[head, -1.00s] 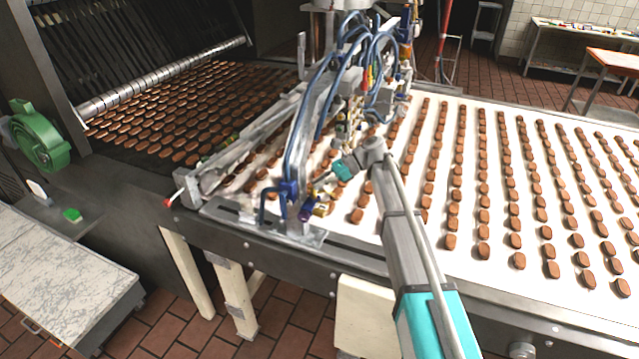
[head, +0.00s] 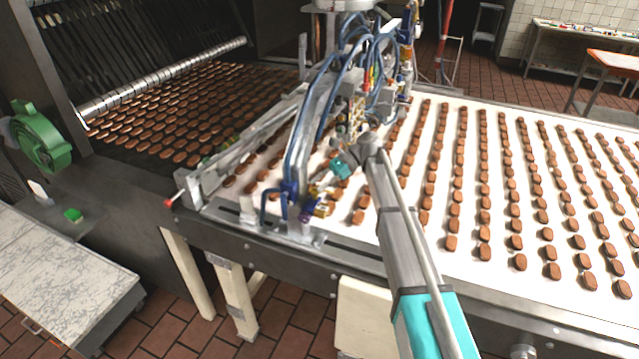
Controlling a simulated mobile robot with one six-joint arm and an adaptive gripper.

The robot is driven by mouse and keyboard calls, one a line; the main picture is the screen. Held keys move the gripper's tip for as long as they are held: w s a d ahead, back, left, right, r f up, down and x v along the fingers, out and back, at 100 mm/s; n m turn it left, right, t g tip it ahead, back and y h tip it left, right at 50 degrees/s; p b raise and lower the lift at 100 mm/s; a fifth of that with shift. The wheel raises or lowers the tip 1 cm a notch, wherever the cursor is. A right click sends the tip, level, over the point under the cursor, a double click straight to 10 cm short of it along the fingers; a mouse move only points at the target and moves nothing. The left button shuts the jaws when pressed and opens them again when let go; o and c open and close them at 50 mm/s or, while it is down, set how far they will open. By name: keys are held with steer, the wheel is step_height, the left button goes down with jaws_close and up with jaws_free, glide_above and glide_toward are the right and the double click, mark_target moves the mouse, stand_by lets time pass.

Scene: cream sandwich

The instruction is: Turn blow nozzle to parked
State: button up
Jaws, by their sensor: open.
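A purple-and-brass fitting (head: 309,212) sits low on the near end of the machine head, just above the belt's near edge; it may be the blow nozzle, but I cannot tell for sure. A blue bent tube piece (head: 270,203) stands to its left. My gripper (head: 322,180) is open, small in the view, just above and to the right of the fitting. My arm comes in from the lower right. The fingertips are partly lost against the hoses and metal parts, and I cannot tell whether they touch anything.
Blue hoses (head: 300,135) and a metal frame crowd the space left of my gripper. A white belt (head: 480,275) carries rows of brown biscuits below and to the right. A red-tipped lever (head: 169,203) sticks out at the left. A green blower (head: 40,140) is further left.

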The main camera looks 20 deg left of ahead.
steer(key=shift+t, duration=0.3)
steer(key=shift+s+d+m+t+y, duration=0.1)
steer(key=shift+s+m+t+y, duration=0.05)
steer(key=shift+m+t+y, duration=0.5)
steer(key=shift+s+d+m+t+y, duration=0.15)
steer(key=shift+m+t+y, duration=0.2)
steer(key=shift+m+t, duration=0.35)
steer(key=shift+m+t+y, duration=0.45)
steer(key=shift+m+y, duration=0.05)
steer(key=shift+m, duration=0.35)
steer(key=shift+r+t, duration=0.1)
steer(key=shift+t, duration=0.2)
steer(key=p+v, duration=0.5)
steer(key=v, duration=0.8)
steer(key=shift+w+d, duration=0.3)
steer(key=shift+w, duration=0.05)
